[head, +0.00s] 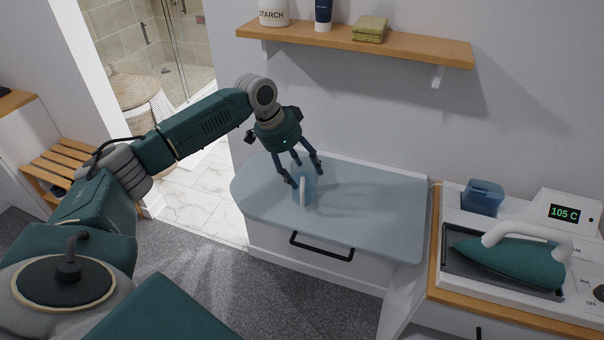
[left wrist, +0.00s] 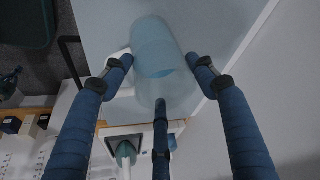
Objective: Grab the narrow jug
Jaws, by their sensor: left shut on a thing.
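The narrow jug (head: 310,186) is pale blue and see-through, with a white handle (head: 302,192) facing the front. It stands on the blue-grey top of a drawer cabinet (head: 375,215). My left gripper (head: 303,177) reaches down from above, and its fingers are closed around the jug. In the left wrist view the jug (left wrist: 155,50) sits between the blue fingers of the gripper (left wrist: 160,75), its handle on the left side. I cannot tell whether the jug's base touches the top.
A wooden shelf (head: 420,49) with a starch tub (head: 273,12), a tube (head: 322,14) and green cloths (head: 370,29) hangs above. On the right a green iron (head: 510,258) rests on its station beside a blue container (head: 483,196). The cabinet top around the jug is clear.

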